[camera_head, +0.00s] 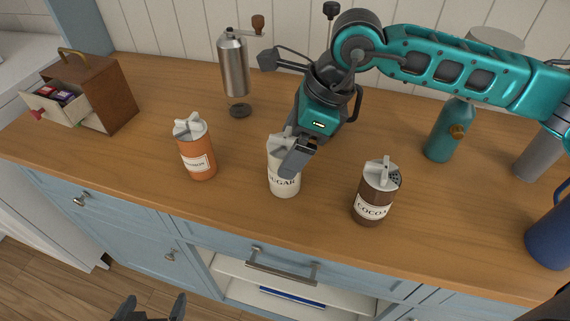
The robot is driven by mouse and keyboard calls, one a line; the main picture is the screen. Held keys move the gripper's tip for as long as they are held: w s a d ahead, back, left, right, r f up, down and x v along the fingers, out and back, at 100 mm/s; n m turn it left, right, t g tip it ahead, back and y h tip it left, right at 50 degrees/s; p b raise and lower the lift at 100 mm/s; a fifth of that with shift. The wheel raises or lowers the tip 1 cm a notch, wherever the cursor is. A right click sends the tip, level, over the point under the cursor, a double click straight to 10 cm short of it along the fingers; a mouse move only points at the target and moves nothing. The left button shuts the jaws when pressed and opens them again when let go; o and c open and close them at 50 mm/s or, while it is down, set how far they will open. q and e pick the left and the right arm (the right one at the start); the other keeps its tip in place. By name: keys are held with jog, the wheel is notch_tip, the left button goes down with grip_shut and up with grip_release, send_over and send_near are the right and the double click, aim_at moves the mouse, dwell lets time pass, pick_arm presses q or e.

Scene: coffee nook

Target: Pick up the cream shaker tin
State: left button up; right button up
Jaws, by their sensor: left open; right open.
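The cream shaker tin (285,184), labelled SUGAR, stands upright on the wooden counter between two other tins. My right gripper (293,150) reaches in from the right at the top of the cream tin. It is open. One finger is in front of the tin's upper right side and hides part of its lid; the other finger is mostly hidden, and I cannot tell whether either touches the tin. My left gripper (150,312) is open and empty at the bottom edge of the picture, in front of the cabinets and away from the tins.
An orange tin (197,150) stands left of the cream tin and a brown COCOA tin (376,195) stands right. A grinder (234,66) and a wooden drawer box (104,90) are behind to the left. A teal bottle (440,138) and blue jug (552,236) stand right.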

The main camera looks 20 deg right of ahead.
jog(key=x, duration=0.3)
jog(key=shift+f, duration=0.15)
jog(key=c, duration=1.1)
jog(key=shift+w, duration=0.1)
